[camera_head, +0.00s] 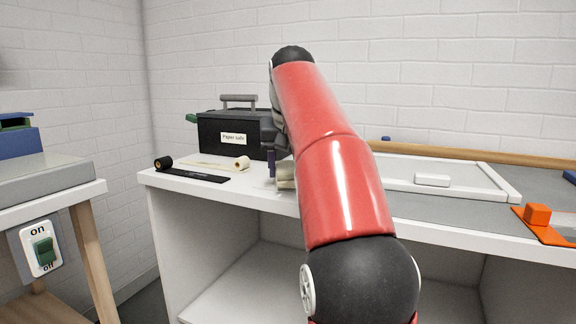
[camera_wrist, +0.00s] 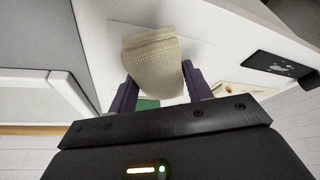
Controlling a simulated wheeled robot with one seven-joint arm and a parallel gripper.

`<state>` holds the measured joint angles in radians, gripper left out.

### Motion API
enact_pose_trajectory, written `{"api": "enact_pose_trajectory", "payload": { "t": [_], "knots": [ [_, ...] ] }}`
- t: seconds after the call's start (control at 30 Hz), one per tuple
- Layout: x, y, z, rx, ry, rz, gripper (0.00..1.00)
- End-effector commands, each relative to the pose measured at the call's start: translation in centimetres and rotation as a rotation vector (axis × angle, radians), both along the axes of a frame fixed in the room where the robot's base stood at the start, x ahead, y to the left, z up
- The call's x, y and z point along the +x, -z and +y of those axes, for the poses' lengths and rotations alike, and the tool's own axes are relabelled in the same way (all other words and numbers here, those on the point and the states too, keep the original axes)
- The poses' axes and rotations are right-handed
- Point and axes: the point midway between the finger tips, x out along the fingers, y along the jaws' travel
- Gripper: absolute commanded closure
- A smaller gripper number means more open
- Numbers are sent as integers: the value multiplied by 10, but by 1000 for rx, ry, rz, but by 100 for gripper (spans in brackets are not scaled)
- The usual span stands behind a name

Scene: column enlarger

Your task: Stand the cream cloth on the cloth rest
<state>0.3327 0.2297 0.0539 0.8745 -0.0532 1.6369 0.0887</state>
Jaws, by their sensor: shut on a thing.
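The ribbed cream cloth (camera_wrist: 152,62) is between the two dark purple fingers of my gripper (camera_wrist: 158,88) in the wrist view. My gripper is shut on it, over the white bench top. In the head view only a small part of the cloth (camera_head: 286,172) shows beside a finger; my red arm hides most of the gripper. A pale, thin-edged square (camera_wrist: 192,47) lies on the bench under the cloth, and a green patch (camera_wrist: 147,104) shows between the fingers. I cannot tell which of these, if either, is the cloth rest, nor whether the cloth touches the bench.
The black paper safe (camera_head: 232,133) stands behind my gripper. A black strip (camera_head: 190,172) and a cream strip with a roll (camera_head: 241,163) lie left of it. A white-framed board (camera_head: 400,172) with a white block (camera_head: 432,180) and an orange item (camera_head: 538,214) lie to the right.

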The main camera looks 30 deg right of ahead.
Motion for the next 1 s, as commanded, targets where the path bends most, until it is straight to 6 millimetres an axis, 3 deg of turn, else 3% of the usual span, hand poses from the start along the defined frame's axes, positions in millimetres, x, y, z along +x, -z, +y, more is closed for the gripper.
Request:
{"api": "enact_pose_trajectory", "payload": {
  "t": [1.0],
  "knots": [
    [0, 10, 0, 0, 0, 0, 69]
  ]
}}
